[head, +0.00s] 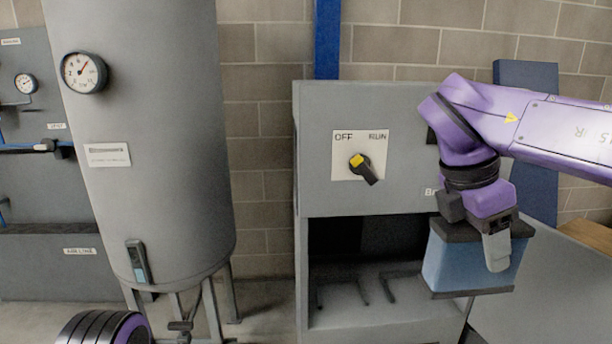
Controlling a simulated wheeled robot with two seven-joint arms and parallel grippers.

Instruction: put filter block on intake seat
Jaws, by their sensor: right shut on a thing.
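The filter block (452,263) is a blue block with dark top and bottom rims, at the lower right of the head view. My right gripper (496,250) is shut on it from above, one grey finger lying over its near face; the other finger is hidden. The block appears upright and in front of the grey cabinet's right side. The cabinet has an open dark recess with a grey floor (345,312) and thin dark brackets; this may be the intake seat, but no label shows. The block is right of most of the opening. My left gripper is out of view.
The cabinet (312,160) carries an OFF/RUN switch (362,166) with a yellow-tipped knob, turned to the lower right. A grey tank (150,200) with a gauge (84,72) stands on legs at left. A blue panel (540,180) stands behind my right arm.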

